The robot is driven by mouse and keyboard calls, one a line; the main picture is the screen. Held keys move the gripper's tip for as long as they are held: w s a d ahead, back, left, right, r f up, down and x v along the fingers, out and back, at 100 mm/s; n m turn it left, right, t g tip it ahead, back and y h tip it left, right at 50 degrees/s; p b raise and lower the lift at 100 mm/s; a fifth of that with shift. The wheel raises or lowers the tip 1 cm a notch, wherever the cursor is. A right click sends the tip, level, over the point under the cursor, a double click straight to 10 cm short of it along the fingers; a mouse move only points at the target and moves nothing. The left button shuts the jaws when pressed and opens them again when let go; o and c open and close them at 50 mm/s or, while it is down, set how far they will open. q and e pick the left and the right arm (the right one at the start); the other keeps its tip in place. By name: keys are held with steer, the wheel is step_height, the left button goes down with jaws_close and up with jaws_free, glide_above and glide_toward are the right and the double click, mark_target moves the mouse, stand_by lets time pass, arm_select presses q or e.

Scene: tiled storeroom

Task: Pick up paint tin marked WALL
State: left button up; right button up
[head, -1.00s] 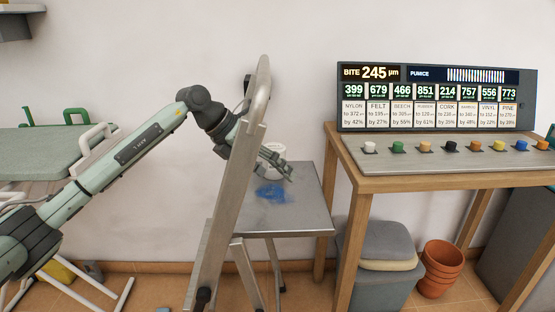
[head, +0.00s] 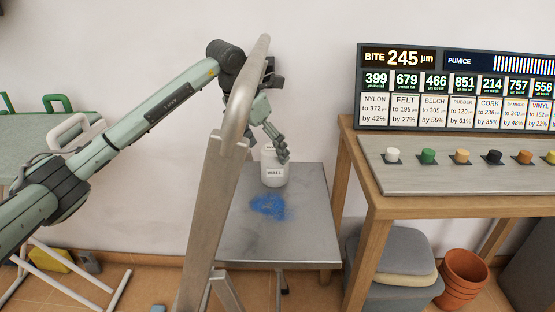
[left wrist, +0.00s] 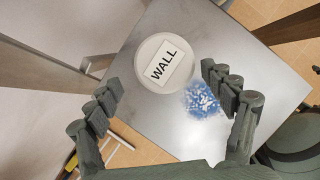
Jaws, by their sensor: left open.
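The white paint tin marked WALL (head: 274,171) stands upright on the grey metal stand (head: 300,235) in the head view. In the left wrist view the tin (left wrist: 153,52) is seen from above, its WALL label facing the camera. My left gripper (head: 268,150) is at the tin's top in the head view, partly hidden by the ladder rail. In the left wrist view my left gripper (left wrist: 165,95) is open and empty, its fingers spread wide, with the tin ahead between and beyond them. I cannot tell if a finger touches it. My right gripper is not in view.
A metal stepladder (head: 222,165) stands in front of the stand's left side and my left arm passes behind it. Blue paint (head: 269,207) marks the stand top. A wooden table (head: 460,180) with a display board (head: 455,88) and coloured knobs is on the right.

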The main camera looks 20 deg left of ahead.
mark_target(274, 164)
arm_select(q)
steer(key=shift+d+f, duration=0.2)
steer(key=shift+f, duration=0.6)
steer(key=x, duration=0.4)
steer(key=shift+d+f+p, duration=0.25)
steer(key=shift+p, duration=0.05)
steer(key=shift+c, duration=0.5)
steer(key=c, duration=1.4)
steer(key=shift+r, duration=0.1)
steer(key=shift+c, duration=0.7)
steer(key=shift+r, duration=0.15)
